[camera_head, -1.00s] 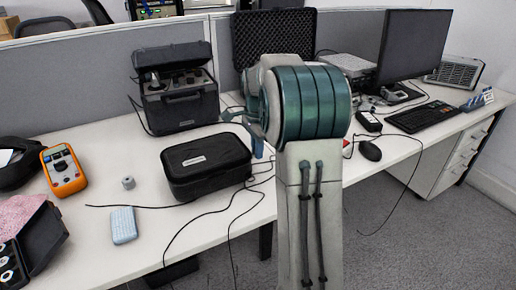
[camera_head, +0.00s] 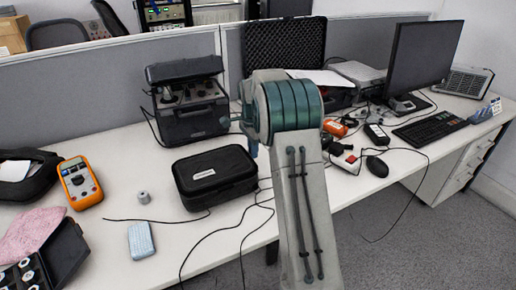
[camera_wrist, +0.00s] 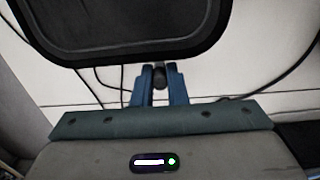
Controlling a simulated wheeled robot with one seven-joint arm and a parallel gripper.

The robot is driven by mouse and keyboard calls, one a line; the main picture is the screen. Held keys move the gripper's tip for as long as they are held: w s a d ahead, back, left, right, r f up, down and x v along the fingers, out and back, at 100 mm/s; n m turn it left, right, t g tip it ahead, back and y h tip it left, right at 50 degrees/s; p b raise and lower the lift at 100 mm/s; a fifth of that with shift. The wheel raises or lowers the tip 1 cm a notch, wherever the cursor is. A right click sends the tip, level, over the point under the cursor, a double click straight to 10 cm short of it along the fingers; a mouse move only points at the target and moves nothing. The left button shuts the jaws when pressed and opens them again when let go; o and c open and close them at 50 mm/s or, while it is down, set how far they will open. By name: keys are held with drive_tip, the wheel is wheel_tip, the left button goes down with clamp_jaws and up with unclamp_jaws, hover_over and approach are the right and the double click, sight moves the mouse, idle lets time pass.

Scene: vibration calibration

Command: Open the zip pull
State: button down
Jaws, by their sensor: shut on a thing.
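The black zip case (camera_head: 215,176) lies closed on the white desk in the head view, with a small white label on its lid. Its dark rounded edge fills the top of the wrist view (camera_wrist: 120,25). My gripper (camera_wrist: 160,78) has its blue fingers just beyond that edge, shut on a small dark piece, the zip pull (camera_wrist: 160,75). The zip's track cannot be made out. In the head view my arm stands to the right of the case, and only a bit of blue finger (camera_head: 252,148) shows beside the case's right side.
An orange multimeter (camera_head: 80,183), a small grey cylinder (camera_head: 144,197) and a light blue box (camera_head: 141,241) lie left of the case. A black instrument case (camera_head: 190,105) stands behind it. Loose black cables (camera_head: 213,237) run over the desk's front.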

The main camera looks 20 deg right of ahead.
drive_tip(key=shift+d, duration=0.25)
idle(0.4)
drive_tip(key=c, duration=1.4)
unclamp_jaws()
drive_tip(key=shift+c, duration=0.2)
drive_tip(key=shift+r, duration=0.1)
wheel_tip(320, 180, up, 14)
drive_tip(key=p, duration=0.2)
drive_tip(key=shift+o, duration=0.3)
